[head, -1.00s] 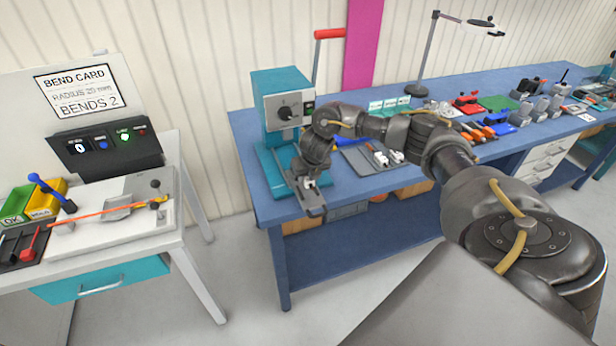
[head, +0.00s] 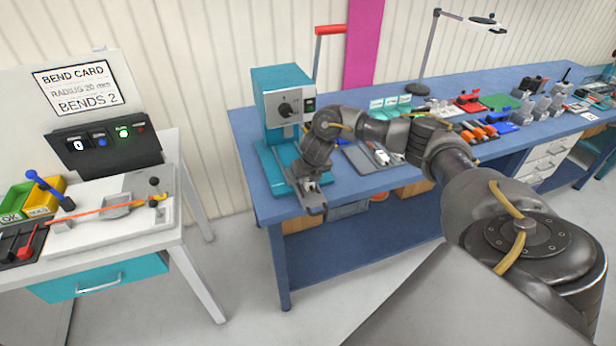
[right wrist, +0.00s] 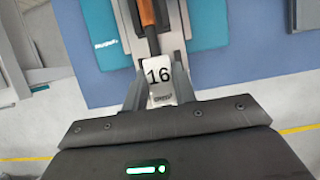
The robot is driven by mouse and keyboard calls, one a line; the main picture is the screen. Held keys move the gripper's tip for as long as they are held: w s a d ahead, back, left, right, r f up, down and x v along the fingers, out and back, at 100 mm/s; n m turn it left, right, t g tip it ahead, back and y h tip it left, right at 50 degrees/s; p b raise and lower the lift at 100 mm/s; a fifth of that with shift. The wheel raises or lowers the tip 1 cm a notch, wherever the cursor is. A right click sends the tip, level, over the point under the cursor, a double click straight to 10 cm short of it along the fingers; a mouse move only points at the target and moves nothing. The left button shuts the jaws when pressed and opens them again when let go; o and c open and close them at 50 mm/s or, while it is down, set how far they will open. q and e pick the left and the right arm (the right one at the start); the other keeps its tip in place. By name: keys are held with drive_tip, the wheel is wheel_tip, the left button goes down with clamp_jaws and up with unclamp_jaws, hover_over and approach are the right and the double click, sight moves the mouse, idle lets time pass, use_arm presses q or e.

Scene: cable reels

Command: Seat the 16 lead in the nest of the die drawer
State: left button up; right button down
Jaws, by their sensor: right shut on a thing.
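My right gripper (right wrist: 160,92) is shut on the 16 lead (right wrist: 160,75), whose white end carries a black "16". In the head view my right gripper (head: 313,200) is low at the front of the teal press (head: 283,95), over the bench's front edge, and hides the lead. Grey metal (right wrist: 178,32) beside the lead, between the teal base parts, looks like the die drawer; I cannot make out its nest or whether the lead touches it. My left gripper is not in view.
The blue bench (head: 245,150) carries the press with its red-handled lever (head: 330,31). A grey tray (head: 362,158) with white parts lies right of the press, behind my arm. A white bending table (head: 110,235) stands at the left, across a floor gap.

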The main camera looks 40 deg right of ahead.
idle(0.4)
drive_tip(key=shift+f+b, duration=0.75)
drive_tip(key=shift+f, duration=0.15)
drive_tip(key=c, duration=1.1)
unclamp_jaws()
drive_tip(key=shift+o, duration=0.2)
drive_tip(key=v, duration=0.6)
drive_tip(key=shift+r+b, duration=0.1)
drive_tip(key=shift+b, duration=0.25)
drive_tip(key=p+v, duration=0.1)
drive_tip(key=v, duration=0.3)
drive_tip(key=shift+w+r, duration=0.1)
drive_tip(key=shift+s+r, duration=0.25)
